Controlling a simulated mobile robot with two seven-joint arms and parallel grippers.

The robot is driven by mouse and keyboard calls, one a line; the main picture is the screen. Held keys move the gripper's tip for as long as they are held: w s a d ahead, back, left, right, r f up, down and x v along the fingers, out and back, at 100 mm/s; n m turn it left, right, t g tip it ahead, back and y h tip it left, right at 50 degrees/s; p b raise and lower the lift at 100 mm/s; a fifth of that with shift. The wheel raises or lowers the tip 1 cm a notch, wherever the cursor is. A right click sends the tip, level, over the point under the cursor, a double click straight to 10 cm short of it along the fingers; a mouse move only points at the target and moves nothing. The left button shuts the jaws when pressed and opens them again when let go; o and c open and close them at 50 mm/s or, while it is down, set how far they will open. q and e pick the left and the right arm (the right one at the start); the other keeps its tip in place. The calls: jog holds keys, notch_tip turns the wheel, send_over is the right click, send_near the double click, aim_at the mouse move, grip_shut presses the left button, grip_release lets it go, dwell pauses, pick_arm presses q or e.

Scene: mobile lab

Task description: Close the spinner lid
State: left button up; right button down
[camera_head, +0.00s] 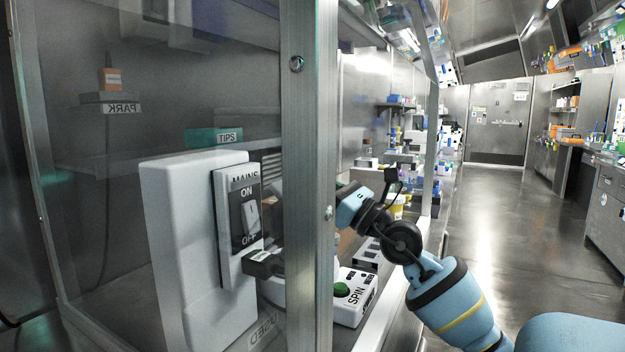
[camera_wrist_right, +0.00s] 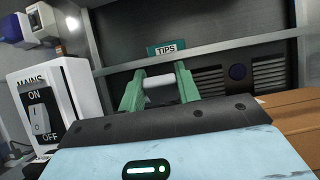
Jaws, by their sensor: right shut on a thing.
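The spinner's white front panel (camera_head: 354,297), marked SPIN with a green button, shows low in the head view behind the metal post. The post and a white box hide most of the spinner, and I cannot make out the lid's angle. My right arm reaches in from the right, its hand largely hidden by the post in the head view. In the right wrist view the green fingers of my right gripper (camera_wrist_right: 160,90) are shut on a short pale grey bar (camera_wrist_right: 159,88), which looks like a handle. The lid below it is hidden by the gripper body. My left gripper is not in view.
A white MAINS switch box (camera_head: 196,240) stands left of the post (camera_head: 309,150). A TIPS label (camera_head: 227,137) is on the back shelf. A brown box (camera_wrist_right: 292,112) is right of the hand in the wrist view. The aisle floor (camera_head: 500,230) is clear.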

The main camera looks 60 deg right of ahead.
jog(key=c, duration=1)
grip_release()
jog(key=shift+s+f, duration=0.1)
jog(key=b+v, duration=0.2)
jog(key=v, duration=0.5)
jog(key=shift+s, duration=0.3)
